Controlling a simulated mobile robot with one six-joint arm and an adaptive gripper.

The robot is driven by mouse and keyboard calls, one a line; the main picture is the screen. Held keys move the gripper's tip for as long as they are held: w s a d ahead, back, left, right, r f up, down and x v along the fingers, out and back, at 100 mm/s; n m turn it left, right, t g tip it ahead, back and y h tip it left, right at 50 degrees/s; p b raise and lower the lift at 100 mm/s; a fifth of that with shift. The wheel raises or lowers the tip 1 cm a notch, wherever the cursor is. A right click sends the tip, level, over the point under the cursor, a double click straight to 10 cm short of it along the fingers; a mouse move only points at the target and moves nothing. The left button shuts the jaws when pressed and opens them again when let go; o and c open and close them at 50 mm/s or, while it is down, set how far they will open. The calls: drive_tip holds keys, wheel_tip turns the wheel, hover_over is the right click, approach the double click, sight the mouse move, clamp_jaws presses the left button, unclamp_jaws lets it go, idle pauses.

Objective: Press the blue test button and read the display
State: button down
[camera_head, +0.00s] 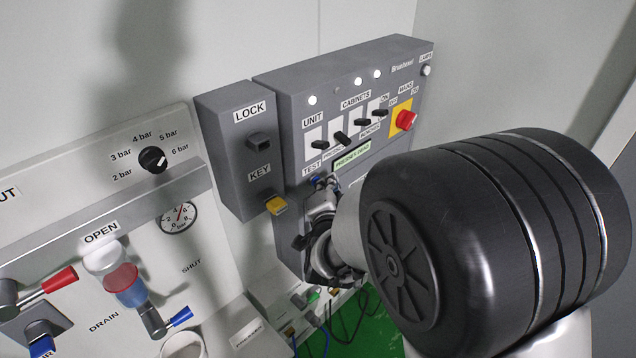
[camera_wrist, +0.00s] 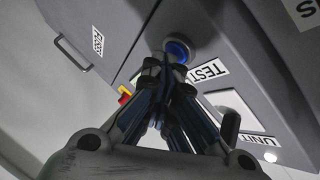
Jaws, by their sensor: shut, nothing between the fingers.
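In the head view, my gripper (camera_head: 322,186) is at the panel below the TEST label, with a little blue of the button (camera_head: 317,178) showing by the fingers. The display (camera_head: 352,155) is a small pale green strip with dark characters, too small to read surely.
The grey control box (camera_head: 290,85) carries several black switches and a red knob (camera_head: 405,119) on yellow. The lock box (camera_head: 232,150) with a yellow key tag (camera_head: 276,205) stands left of my gripper. Valves with red and blue handles are at lower left.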

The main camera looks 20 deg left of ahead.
drive_tip(key=shift+d, duration=0.1)
drive_tip(key=shift+s+d+b, duration=0.35)
drive_tip(key=shift+d+b, duration=0.3)
drive_tip(key=shift+s+d+b, duration=0.3)
drive_tip(key=shift+d+b, duration=0.1)
drive_tip(key=shift+d, duration=0.4)
drive_tip(key=shift+s+d+b, duration=0.35)
drive_tip(key=shift+d+b, duration=0.1)
drive_tip(key=shift+d, duration=0.3)
drive_tip(key=shift+s+d+b, duration=0.3)
drive_tip(key=shift+d+b, duration=0.1)
drive_tip(key=shift+d, duration=0.4)
